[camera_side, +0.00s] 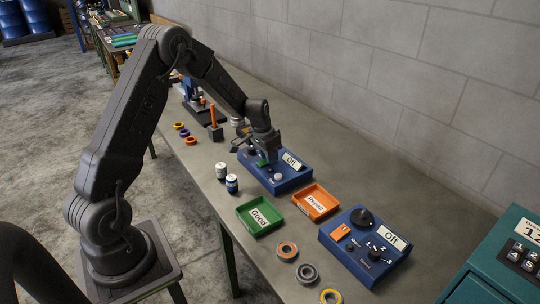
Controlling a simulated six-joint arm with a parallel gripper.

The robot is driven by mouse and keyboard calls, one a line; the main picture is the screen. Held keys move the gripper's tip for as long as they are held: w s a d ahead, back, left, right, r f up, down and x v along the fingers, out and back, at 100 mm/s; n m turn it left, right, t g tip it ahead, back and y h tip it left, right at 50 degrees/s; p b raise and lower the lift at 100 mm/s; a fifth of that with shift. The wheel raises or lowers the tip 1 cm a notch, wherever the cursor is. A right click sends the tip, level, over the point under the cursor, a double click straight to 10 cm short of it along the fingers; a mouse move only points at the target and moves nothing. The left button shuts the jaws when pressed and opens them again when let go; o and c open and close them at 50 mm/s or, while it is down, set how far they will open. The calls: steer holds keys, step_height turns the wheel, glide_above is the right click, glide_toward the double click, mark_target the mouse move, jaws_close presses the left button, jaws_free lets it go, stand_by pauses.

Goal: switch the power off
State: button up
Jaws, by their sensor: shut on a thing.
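A blue control box (290,182) with a white "Off" label (294,161) stands mid-table, below my gripper. My gripper (262,157) points down at the box's left part, with its jaws shut. A small green part (262,163) shows at the fingertips; the gripper seems shut on it, but the contact is small and partly hidden. A pale round knob (278,177) sits on the box's front. A second blue box (350,256) at the lower right also shows an "Off" label (394,241), with a black dial (362,217) and an orange switch (340,233).
A green tray (243,216) and an orange "Repair" tray (327,213) stand between the two boxes. Two small cylinders (232,184) stand left of the first box. Several rings (307,273) lie along the front edge. A teal keypad cabinet (500,281) is at the right.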

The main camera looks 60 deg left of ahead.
steer(key=shift+s+r+t, duration=0.1)
steer(key=shift+t, duration=0.5)
steer(key=o, duration=0.9)
steer(key=v, duration=1.3)
steer(key=shift+s+r, duration=0.25)
steer(key=shift+r, duration=0.1)
